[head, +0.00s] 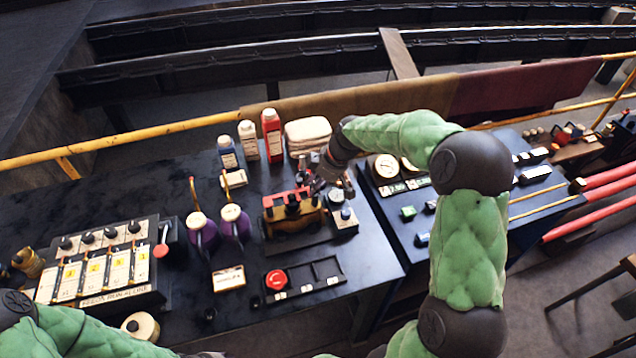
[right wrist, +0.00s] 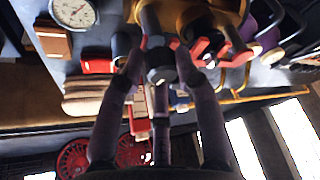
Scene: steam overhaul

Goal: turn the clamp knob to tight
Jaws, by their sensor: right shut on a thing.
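My right gripper (head: 322,176) reaches down from the green padded right arm to a brass-coloured fixture (head: 290,216) on the dark bench.
A pressure gauge (head: 385,167) stands right of the fixture. Purple oil cans (head: 236,222) stand to its left and bottles (head: 272,135) behind it. A switch panel (head: 95,262) fills the left side.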

